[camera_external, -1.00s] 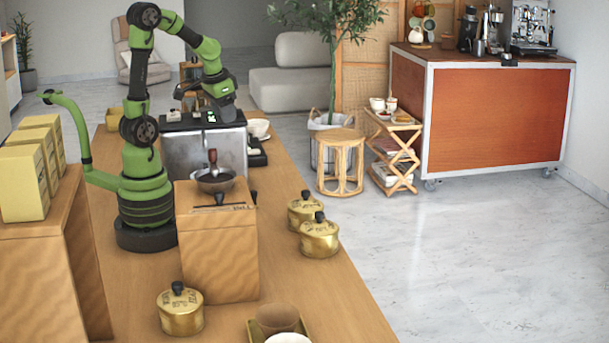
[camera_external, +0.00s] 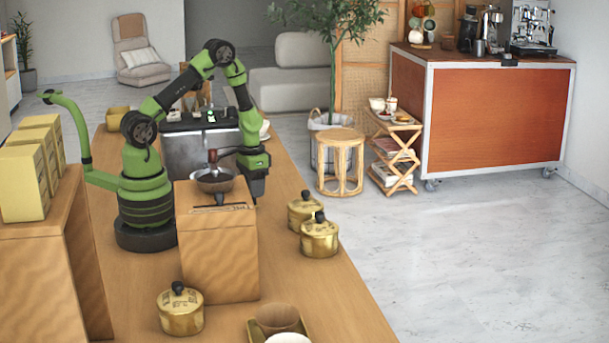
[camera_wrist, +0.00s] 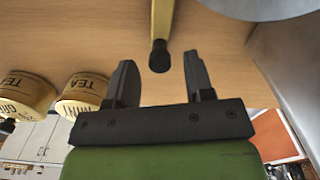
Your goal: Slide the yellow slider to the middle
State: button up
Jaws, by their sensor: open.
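A yellow-brass bar (camera_wrist: 161,18) with a black knob at its end shows in the wrist view; I take it for the yellow slider. It lies against a wooden surface. My gripper (camera_wrist: 159,61) is open, its two dark fingers on either side of the black knob, with gaps on both sides. In the external view my gripper (camera_external: 254,192) is low beside the right face of the wooden box (camera_external: 222,260), near its top. The slider's knob cannot be made out there behind the gripper.
A metal bowl with a handled tool (camera_external: 214,183) sits on the box. Gold tins (camera_external: 319,240) stand to its right, another tin (camera_external: 180,310) in front. A metal machine (camera_external: 190,150) is behind. Tabletop between box and right tins is clear.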

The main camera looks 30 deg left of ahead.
jog(key=shift+f, duration=1.3)
grip_shut()
jog(key=s+d, duration=1.2)
jog(key=shift+s+d, duration=0.35)
jog(key=shift+s, duration=0.05)
grip_release()
notch_tip(320, 180, up, 10)
